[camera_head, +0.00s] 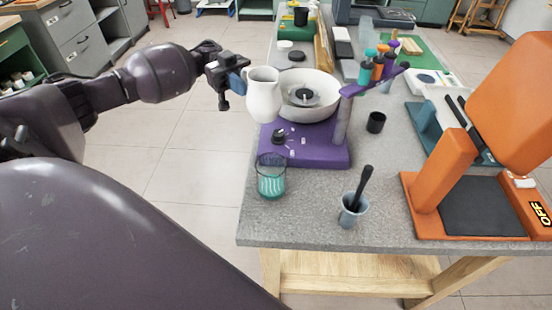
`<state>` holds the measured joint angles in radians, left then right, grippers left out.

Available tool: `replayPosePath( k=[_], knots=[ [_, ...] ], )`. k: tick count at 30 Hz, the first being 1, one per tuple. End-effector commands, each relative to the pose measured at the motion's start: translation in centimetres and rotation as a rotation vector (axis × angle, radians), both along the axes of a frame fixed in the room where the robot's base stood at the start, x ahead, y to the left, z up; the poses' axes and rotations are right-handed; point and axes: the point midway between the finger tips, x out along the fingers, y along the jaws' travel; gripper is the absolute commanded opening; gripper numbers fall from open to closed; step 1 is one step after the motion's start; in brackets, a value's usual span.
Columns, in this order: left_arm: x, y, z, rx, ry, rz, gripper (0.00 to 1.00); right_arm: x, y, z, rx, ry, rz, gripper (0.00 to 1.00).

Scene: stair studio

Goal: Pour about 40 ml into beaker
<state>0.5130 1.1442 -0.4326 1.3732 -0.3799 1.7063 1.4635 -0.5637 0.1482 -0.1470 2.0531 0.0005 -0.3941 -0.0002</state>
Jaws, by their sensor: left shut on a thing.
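A white jug (264,98) with a bluish handle hangs near the left edge of the table, roughly upright. My left gripper (236,84) comes in from the left and is shut on the jug at its handle side. A clear glass beaker (271,178) with teal on its lower part stands near the table's front left corner, below and in front of the jug in the picture. I cannot tell whether the teal is liquid or marking. The jug's inside is hidden. My right gripper is not in view.
A purple stand (322,153) with a white bowl (325,113) is behind the beaker. A grey cup (353,212) holding a dark rod and a black cup (376,122) stand to the right. An orange machine (436,180) fills the right side. Grey tabletop around the beaker is clear.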

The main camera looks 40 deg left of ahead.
Motion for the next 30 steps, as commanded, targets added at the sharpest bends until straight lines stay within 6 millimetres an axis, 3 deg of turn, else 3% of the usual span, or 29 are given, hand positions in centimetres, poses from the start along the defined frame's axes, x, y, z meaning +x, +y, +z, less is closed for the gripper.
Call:
replayPosePath(
  k=[4,6,12,18,30],
  knots=[
    [-0.9,2.0,-0.6,0.000,0.003,-0.078,0.00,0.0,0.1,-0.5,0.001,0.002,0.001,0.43],
    [-1.2,2.9,-2.2,-0.001,0.009,-0.111,0.00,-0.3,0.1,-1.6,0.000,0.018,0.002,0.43],
    [-1.3,3.4,-6.5,-0.002,0.014,-0.134,0.00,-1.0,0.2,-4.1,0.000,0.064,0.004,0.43],
    [-1.2,3.4,-9.7,-0.002,0.010,-0.134,0.00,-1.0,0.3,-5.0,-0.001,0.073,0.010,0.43],
    [-1.1,3.4,-10.5,-0.001,-0.003,-0.133,0.00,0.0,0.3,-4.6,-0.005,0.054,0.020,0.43]
  ],
)
